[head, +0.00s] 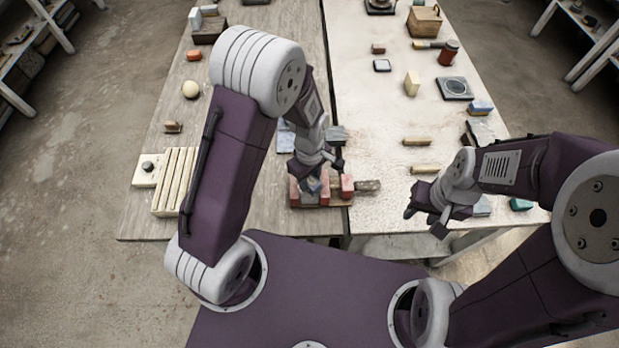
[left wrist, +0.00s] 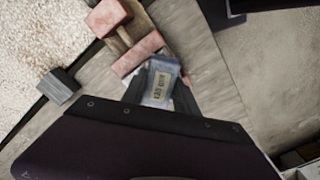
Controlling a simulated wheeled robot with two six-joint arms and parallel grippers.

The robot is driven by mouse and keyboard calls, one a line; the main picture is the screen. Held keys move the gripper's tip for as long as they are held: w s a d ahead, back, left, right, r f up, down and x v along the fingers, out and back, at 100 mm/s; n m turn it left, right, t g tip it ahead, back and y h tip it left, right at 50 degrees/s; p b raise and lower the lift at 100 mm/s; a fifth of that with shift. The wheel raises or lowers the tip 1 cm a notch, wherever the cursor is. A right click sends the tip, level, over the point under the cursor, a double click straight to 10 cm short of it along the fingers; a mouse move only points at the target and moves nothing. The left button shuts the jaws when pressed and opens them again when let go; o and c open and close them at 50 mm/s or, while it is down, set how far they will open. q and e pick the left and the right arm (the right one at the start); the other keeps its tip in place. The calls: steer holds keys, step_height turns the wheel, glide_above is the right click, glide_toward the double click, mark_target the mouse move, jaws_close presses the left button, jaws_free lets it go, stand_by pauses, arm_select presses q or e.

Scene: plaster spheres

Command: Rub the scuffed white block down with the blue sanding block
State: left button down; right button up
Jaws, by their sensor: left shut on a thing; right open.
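My left gripper (head: 318,172) is low over a wooden rack (head: 334,203) near the table's front edge. It is shut on the blue sanding block (left wrist: 162,82), which carries a pale printed label in the left wrist view. In the head view a little of its blue (head: 313,184) shows between red blocks; I cannot tell whether it still touches the rack. My right gripper (head: 424,221) is open and empty over the front right of the table.
Red blocks (head: 347,186) stand in the rack beside my left gripper. A grey block (left wrist: 59,86) lies close by. A slatted cream piece (head: 174,182) lies at the left. A red jar (head: 448,52) and a basket (head: 424,21) stand at the back right.

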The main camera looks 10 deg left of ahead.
arm_select(q)
steer(key=shift+f, duration=0.2)
steer(key=shift+r, duration=0.1)
steer(key=shift+s+d, duration=0.25)
steer(key=shift+d, duration=0.15)
steer(key=shift+s+d, duration=0.35)
steer(key=shift+d, duration=0.15)
steer(key=shift+w+a+p, duration=0.25)
steer(key=shift+w+a, duration=0.3)
steer(key=shift+a, duration=0.3)
steer(key=shift+w+a+p, duration=0.2)
steer(key=shift+w+a, duration=0.35)
steer(key=shift+a, duration=0.25)
steer(key=shift+w+a, duration=0.1)
steer(key=shift+a, duration=0.05)
